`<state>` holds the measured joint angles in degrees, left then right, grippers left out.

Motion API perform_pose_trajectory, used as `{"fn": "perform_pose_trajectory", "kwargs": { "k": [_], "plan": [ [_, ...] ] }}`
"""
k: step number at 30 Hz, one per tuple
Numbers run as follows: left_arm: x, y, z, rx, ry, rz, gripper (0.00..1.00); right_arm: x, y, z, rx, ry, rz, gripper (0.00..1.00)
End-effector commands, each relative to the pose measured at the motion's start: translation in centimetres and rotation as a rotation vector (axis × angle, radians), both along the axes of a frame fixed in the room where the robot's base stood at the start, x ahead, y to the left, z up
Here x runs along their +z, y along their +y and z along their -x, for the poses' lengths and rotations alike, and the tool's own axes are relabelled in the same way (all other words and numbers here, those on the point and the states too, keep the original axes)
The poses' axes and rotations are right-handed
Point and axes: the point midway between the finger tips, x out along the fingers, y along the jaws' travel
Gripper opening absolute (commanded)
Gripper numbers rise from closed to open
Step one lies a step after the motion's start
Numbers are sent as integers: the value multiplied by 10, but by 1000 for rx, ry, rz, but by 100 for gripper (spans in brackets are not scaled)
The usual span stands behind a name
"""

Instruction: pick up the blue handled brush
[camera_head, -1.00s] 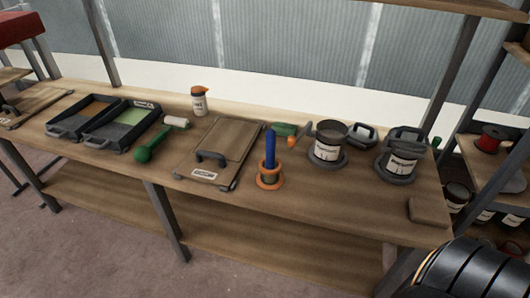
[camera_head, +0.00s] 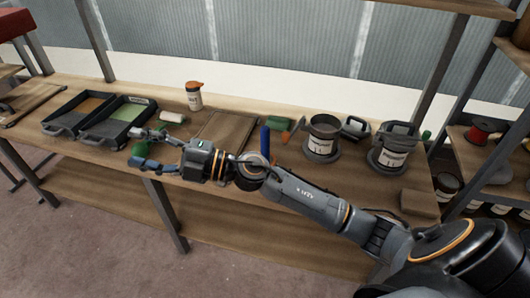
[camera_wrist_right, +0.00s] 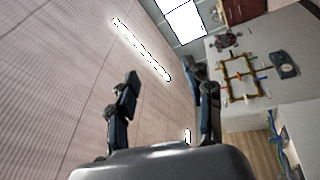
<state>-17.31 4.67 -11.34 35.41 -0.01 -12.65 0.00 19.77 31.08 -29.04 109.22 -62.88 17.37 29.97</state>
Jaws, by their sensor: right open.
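The blue handled brush (camera_head: 265,139) stands upright on the bench; only its upper handle shows, behind my right arm. The orange ring holder around its base, seen earlier, is hidden by the arm. My right gripper (camera_head: 142,149) is open and empty, left of the brush and above the bench. It points left in the head view, over the green roller handle. In the right wrist view its two fingers (camera_wrist_right: 165,105) are spread with nothing between them. My left gripper is not in view.
Right of the brush stand a can (camera_head: 322,138) and another can (camera_head: 393,151). Left are two trays (camera_head: 115,118), a white roller (camera_head: 173,117), an orange-capped bottle (camera_head: 194,97) and a wooden board (camera_head: 224,133). A brown block (camera_head: 418,202) lies at the right end.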

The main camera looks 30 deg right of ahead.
Motion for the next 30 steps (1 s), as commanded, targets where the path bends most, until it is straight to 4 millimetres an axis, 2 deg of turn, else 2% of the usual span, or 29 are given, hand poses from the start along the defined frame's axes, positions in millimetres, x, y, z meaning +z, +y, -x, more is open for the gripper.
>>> {"fn": "perform_pose_trajectory", "kwargs": {
  "k": [2, 4, 5, 8, 10, 11, 12, 15, 18, 21, 23, 30],
  "plan": [
    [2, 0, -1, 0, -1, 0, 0, -7, 13, 7, 147, -81, 254, 52],
    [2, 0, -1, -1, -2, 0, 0, -30, 8, 9, 251, -100, 501, 52],
    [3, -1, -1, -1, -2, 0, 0, -40, -1, 7, 280, -95, 612, 52],
    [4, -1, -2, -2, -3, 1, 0, -72, -54, -5, 326, -19, 984, 52],
    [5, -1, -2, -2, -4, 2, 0, -83, -107, -17, 304, 80, 1219, 52],
    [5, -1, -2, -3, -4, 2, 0, -83, -131, -20, 284, 129, 1306, 52],
    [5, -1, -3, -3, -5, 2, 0, -82, -164, -25, 249, 199, 1412, 52],
    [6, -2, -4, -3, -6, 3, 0, -69, -234, -28, 148, 367, 1608, 52],
    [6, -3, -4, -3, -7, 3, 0, -54, -282, -24, 61, 499, 1721, 52],
    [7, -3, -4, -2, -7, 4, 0, -46, -307, -21, 11, 577, 1773, 52],
    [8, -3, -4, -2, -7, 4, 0, -48, -313, -20, 1, 597, 1785, 52],
    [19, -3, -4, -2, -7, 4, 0, -90, -320, -31, 1, 604, 1789, 52]
  ]
}}
